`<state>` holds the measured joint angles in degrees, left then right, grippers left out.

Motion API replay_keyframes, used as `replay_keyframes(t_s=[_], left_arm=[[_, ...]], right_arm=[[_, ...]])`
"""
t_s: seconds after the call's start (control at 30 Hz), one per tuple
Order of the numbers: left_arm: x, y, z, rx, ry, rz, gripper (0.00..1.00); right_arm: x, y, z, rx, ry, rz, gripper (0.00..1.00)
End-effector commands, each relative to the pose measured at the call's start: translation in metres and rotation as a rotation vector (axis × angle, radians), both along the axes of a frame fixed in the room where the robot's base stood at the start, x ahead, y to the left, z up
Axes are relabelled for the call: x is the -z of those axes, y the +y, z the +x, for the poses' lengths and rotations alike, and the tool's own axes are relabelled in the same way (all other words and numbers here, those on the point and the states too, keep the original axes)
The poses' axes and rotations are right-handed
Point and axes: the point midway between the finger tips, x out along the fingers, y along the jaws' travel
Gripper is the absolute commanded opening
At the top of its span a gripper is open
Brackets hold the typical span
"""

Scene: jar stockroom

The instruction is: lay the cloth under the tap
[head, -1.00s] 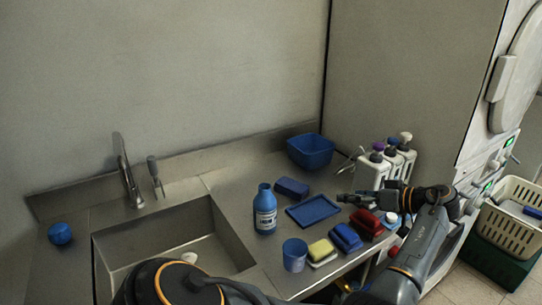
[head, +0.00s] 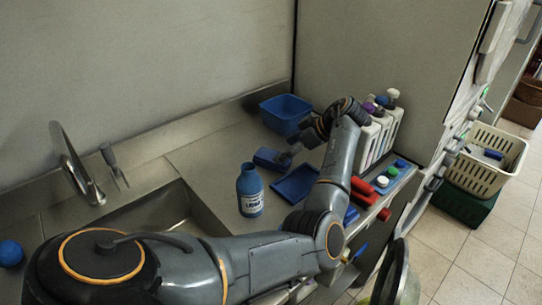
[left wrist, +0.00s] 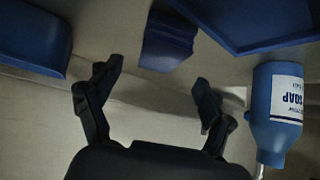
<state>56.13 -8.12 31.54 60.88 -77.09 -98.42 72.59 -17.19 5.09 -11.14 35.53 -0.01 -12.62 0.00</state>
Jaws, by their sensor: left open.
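A small dark-blue folded piece that looks like the cloth (head: 268,159) lies on the steel counter, behind the blue tray and left of my gripper. It also shows in the left wrist view (left wrist: 168,42), just beyond the fingertips. My left gripper (head: 287,153) is open and empty beside its right end in the head view. In the left wrist view the open fingers (left wrist: 155,78) are spread wide with bare counter between them. The tap (head: 78,166) stands at the back of the sink (head: 150,215) on the left. My forearm hides part of the sink.
A blue soap bottle (head: 250,192) stands between sink and tray. The blue tray (head: 291,184) lies close in front of the cloth. A grey brush-like thing (head: 112,165) stands beside the tap.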

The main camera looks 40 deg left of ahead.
Motion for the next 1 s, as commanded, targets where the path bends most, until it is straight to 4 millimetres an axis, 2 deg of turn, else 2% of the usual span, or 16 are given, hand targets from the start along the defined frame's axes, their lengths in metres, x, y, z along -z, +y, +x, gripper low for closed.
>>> replay_keyframes(t_s=[0.27, 0.5, 0.8, 1.0], left_arm=[[0.015, 0.017, -0.006, 0.000, 0.004, -0.001, 0.81], [0.039, 0.040, -0.012, 0.001, 0.003, 0.000, 0.81], [0.044, 0.043, -0.013, 0.001, 0.002, 0.001, 0.81], [0.044, 0.042, -0.013, 0.001, 0.001, 0.000, 0.40]], right_arm=[[-0.010, 0.002, -0.001, -0.001, 0.002, 0.003, 0.40], [-0.019, 0.012, -0.001, -0.002, 0.002, 0.014, 0.40], [-0.019, 0.016, -0.001, -0.003, 0.002, 0.019, 0.40], [-0.019, 0.011, -0.001, -0.004, 0.002, 0.013, 0.40]])
